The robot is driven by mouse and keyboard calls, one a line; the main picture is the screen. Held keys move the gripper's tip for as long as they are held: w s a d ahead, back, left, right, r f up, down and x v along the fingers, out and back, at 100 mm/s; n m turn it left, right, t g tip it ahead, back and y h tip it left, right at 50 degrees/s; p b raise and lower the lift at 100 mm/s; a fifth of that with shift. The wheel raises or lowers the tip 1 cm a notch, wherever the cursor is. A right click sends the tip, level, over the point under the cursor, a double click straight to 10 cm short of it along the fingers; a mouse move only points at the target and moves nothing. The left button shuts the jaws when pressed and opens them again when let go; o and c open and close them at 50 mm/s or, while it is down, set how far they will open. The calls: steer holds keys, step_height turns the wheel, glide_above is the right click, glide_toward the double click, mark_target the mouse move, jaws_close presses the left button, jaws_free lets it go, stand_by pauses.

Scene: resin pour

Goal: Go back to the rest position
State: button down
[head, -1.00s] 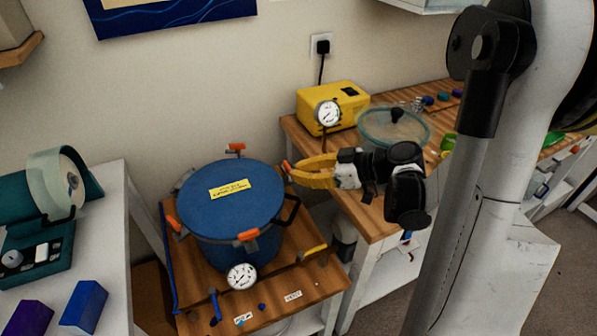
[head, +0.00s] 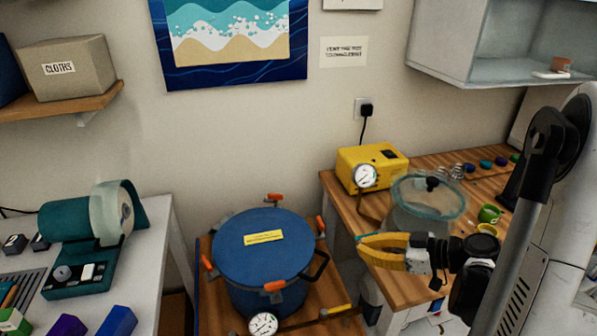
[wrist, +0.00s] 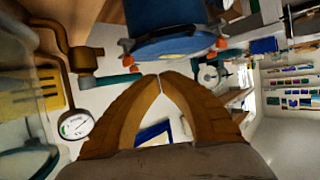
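My gripper (head: 359,243) has yellow-orange fingers and is at the right of the blue lidded pot (head: 240,262), apart from it in the head view. In the wrist view, the fingertips of my gripper (wrist: 160,76) meet with nothing between them, so it is shut and empty. The pot has orange clamps, a yellow label on its lid and a round gauge (head: 263,325) at its front. In the wrist view, the pot (wrist: 168,18) shows beyond the fingertips at the top.
A wooden bench (head: 345,203) at the right bears a yellow pump (head: 372,160) with a gauge and a clear-lidded vessel (head: 428,195), close behind my gripper. A white table (head: 150,240) with a teal machine (head: 82,250) is at the left. A wall cabinet (head: 455,45) hangs above the bench.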

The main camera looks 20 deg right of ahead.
steer(key=s+a+r+m+g+h, duration=0.25)
steer(key=a+m+h, duration=0.2)
steer(key=a, duration=0.35)
steer(key=s+a+r+m+h, duration=0.2)
steer(key=s+r+m+h, duration=0.2)
steer(key=s, duration=0.4)
step_height(320, 180, up, 3)
steer(key=shift+a+f+h, duration=0.1)
steer(key=shift+a+h, duration=0.2)
steer(key=shift+h, duration=0.15)
steer(key=shift+m, duration=0.25)
